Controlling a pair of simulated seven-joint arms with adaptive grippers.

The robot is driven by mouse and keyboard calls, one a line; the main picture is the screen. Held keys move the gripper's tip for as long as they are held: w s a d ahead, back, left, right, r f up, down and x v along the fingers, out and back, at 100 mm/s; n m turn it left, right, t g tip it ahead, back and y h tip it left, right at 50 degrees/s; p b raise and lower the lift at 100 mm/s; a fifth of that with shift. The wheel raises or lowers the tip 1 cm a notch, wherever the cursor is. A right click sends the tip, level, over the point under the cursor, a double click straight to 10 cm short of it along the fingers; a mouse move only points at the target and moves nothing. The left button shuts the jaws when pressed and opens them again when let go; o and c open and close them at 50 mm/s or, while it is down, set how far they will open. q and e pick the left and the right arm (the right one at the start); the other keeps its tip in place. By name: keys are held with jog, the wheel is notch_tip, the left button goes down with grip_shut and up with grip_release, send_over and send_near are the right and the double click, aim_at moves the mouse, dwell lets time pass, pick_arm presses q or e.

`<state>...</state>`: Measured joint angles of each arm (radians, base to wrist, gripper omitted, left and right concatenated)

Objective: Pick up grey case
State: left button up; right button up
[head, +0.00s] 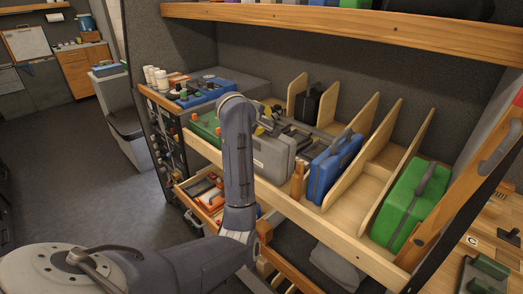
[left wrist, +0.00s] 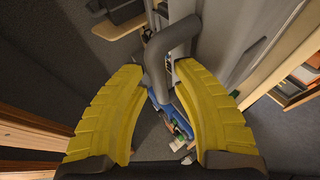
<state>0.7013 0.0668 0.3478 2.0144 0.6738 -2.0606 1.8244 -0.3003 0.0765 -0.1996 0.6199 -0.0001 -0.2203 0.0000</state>
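The grey case (head: 274,157) stands on the wooden shelf, partly hidden behind my left arm. Its grey handle (left wrist: 156,62) shows in the left wrist view as a bent bar between the fingers. My left gripper (head: 268,122) is above the case in the head view, small and partly hidden. In the left wrist view its two yellow fingers (left wrist: 158,68) are spread apart on either side of the handle. Contact with the handle is not clear. My right gripper is not in view.
A blue case (head: 334,165) stands right of the grey case, near an orange-brown bottle (head: 297,180). A green case (head: 411,205) is further right, past wooden dividers (head: 350,170). Another green case (head: 204,125) is left of my arm. An upper shelf (head: 350,28) runs overhead.

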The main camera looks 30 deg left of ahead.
pick_arm(q)
jog(key=shift+o, duration=0.2)
jog(key=shift+w, duration=0.15)
grip_shut()
dwell(0.3)
